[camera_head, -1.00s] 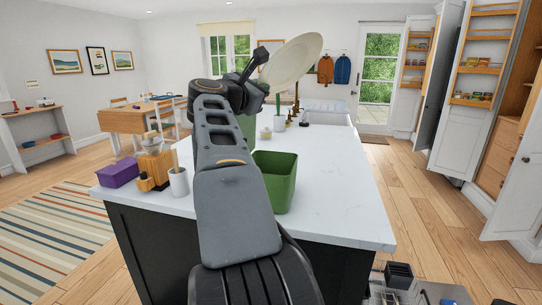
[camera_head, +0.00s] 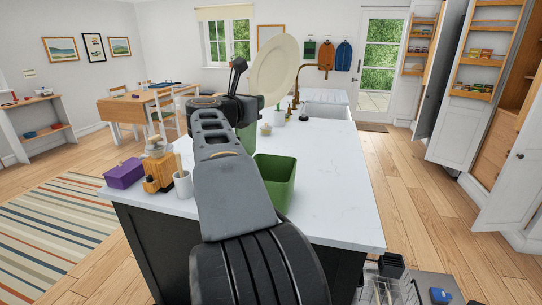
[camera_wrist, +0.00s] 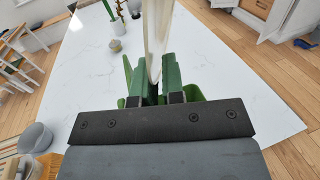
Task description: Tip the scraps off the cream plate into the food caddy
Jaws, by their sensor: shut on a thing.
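The cream plate (camera_head: 275,68) is held up on edge, its broad face close to vertical in the head view. In the wrist view the plate (camera_wrist: 157,35) shows nearly edge-on between the fingers. My gripper (camera_wrist: 156,75) is shut on its rim. No scraps can be made out on the face I see; its other side is hidden. A green open-topped bin, which looks like the food caddy (camera_head: 274,180), stands upright on the white island, right of my arm and nearer than the plate. Its inside bottom is hidden. In the wrist view, green parts show beneath the fingers.
A brass tap (camera_head: 300,85) stands farther back. The island's right side is clear.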

